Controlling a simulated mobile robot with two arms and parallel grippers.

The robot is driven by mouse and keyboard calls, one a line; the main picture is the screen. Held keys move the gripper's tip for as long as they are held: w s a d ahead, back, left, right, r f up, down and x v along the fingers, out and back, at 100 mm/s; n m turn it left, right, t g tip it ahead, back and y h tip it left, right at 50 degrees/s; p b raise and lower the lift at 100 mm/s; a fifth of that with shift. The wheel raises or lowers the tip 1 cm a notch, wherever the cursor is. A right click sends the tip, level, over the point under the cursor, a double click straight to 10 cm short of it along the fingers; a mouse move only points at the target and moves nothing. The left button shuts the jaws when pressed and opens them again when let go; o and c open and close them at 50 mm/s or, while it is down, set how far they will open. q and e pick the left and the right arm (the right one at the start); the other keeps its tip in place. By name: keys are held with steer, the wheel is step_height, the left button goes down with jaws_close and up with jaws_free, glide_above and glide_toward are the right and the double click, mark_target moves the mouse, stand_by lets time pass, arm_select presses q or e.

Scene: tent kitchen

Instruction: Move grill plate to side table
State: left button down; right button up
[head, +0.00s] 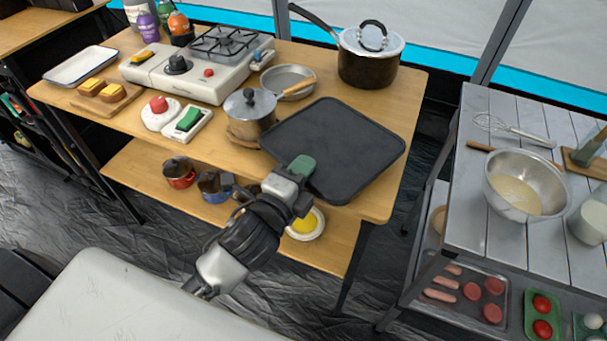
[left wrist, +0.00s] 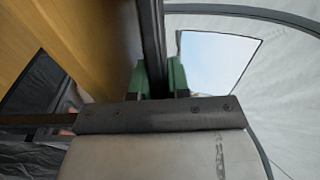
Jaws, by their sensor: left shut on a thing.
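The grill plate (head: 335,145) is a dark, flat, rounded square with a low rim, over the right end of the wooden table (head: 412,95). My left gripper (head: 302,168) is at the plate's near-left edge, its green fingers shut on that edge. In the left wrist view the gripper (left wrist: 162,80) has the plate's dark edge (left wrist: 152,40) between its green fingers. I cannot tell whether the plate rests on the table or is slightly raised. A grey slatted side table (head: 470,215) stands at the right. My right gripper is not in view.
A saucepan (head: 250,112) and a small pan (head: 288,82) stand close to the plate. A large lidded pot (head: 370,55) is behind it. The side table holds a bowl (head: 525,185), a whisk (head: 512,128) and a cutting board (head: 588,160). A gap separates both tables.

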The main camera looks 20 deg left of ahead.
arm_select(q)
steer(key=shift+r, duration=0.1)
steer(key=shift+f, duration=0.2)
steer(key=c, duration=1.1)
jaws_free()
steer(key=shift+r, duration=0.1)
